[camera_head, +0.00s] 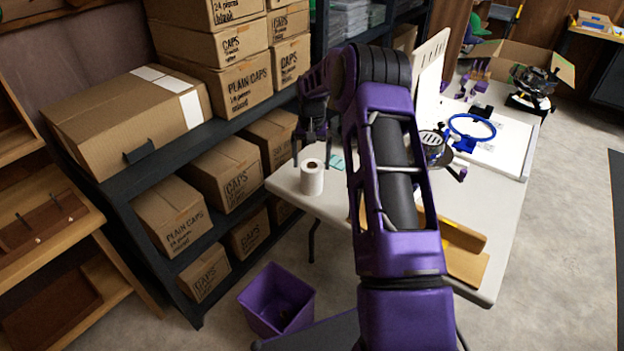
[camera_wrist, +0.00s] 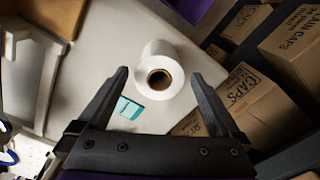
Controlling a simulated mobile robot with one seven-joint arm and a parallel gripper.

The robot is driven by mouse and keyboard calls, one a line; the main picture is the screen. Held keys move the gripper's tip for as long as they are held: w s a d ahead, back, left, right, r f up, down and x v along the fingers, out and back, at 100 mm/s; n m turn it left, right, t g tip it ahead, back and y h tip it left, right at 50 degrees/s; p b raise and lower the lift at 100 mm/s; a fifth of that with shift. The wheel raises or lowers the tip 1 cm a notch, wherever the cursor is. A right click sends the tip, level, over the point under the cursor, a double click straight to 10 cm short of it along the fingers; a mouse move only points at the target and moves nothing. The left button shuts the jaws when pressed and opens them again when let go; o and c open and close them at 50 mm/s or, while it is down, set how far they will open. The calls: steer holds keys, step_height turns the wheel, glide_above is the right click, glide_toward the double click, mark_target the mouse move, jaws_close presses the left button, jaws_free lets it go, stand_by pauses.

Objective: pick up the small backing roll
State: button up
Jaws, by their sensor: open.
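The small backing roll (camera_head: 312,178) is a white roll with a brown core. It stands upright near the left corner of the white table (camera_head: 500,225). In the wrist view the roll (camera_wrist: 171,62) shows its end and dark core hole, beyond and between the fingertips. My gripper (camera_head: 311,150) is above the roll in the head view, with its fingers pointing down. In the wrist view my gripper (camera_wrist: 159,76) has its two dark fingers spread wide, with nothing held between them. No contact with the roll is clear.
A teal card (camera_head: 337,162) lies beside the roll. Cardboard boxes (camera_head: 225,172) fill the dark shelf left of the table. A purple bin (camera_head: 277,300) stands on the floor. A blue hoop (camera_head: 472,127) and brown cardboard (camera_head: 462,262) are farther right on the table.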

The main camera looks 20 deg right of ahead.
mark_target(312, 174)
steer(key=shift+w+d+f, duration=0.1)
steer(key=shift+f, duration=1.45)
steer(key=shift+w+f, duration=0.1)
steer(key=shift+f, duration=1.4)
steer(key=shift+c, duration=0.3)
steer(key=shift+r, duration=0.1)
steer(key=c, duration=1.4)
step_height(312, 174, up, 10)
